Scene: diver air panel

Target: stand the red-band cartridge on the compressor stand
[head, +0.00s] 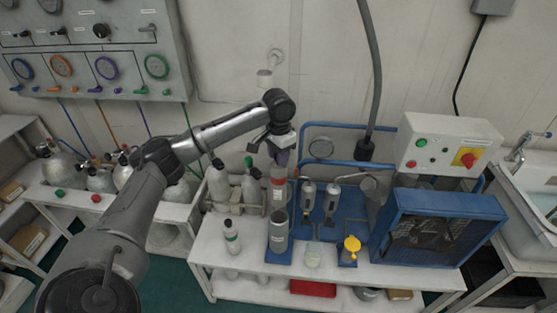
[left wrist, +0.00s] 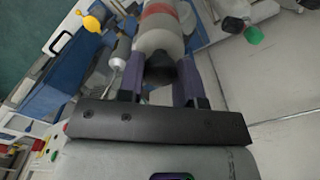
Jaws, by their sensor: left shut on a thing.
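The red-band cartridge (head: 278,190) is pale grey with a red band and hangs roughly upright below my left gripper (head: 280,158). In the left wrist view the cartridge (left wrist: 160,42) has its dark top end between the two purple fingers of the left gripper (left wrist: 172,82), which is shut on it. In the head view it is behind and above an open grey cylinder (head: 279,232) on a blue base. The blue compressor unit (head: 435,228) is at the right of the white bench. I cannot tell which part is its stand. My right gripper is not in view.
Two grey-white cylinders (head: 309,195) stand on a blue plate right of the cartridge. Tall gas bottles (head: 219,185) stand at left.

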